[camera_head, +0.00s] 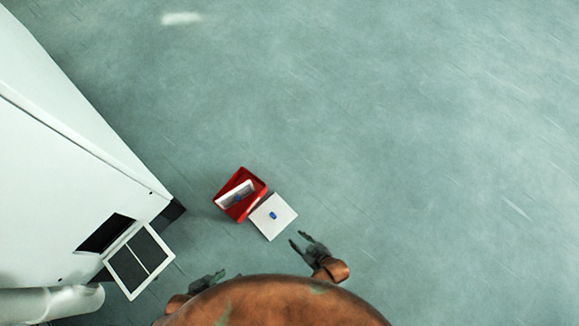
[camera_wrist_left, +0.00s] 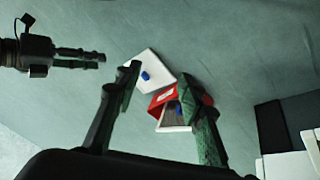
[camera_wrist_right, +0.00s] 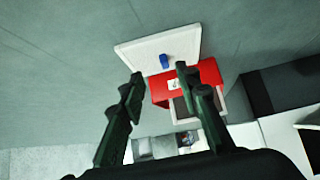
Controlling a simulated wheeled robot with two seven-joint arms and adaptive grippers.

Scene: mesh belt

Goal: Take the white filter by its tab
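The white filter (camera_head: 261,212) is a flat square plate with a blue tab (camera_head: 273,215) on its upper face. It lies right beside the red bin (camera_head: 258,184), in front of the robot. It also shows in the left wrist view (camera_wrist_left: 137,72) and the right wrist view (camera_wrist_right: 140,52), partly behind fingers. My right gripper (camera_head: 297,238) is open and empty, just right of the filter and apart from it. My left gripper (camera_head: 215,277) is low at the left, partly hidden by my body. Its fingers are spread and empty in the left wrist view.
A second filter, grey with a white frame and blue tab (camera_head: 237,198), sits tilted in the red bin. A white machine (camera_head: 70,150) with a dark opening (camera_head: 104,234) stands at left, with a framed two-panel dark tray (camera_head: 151,249) before it. The floor at right is clear.

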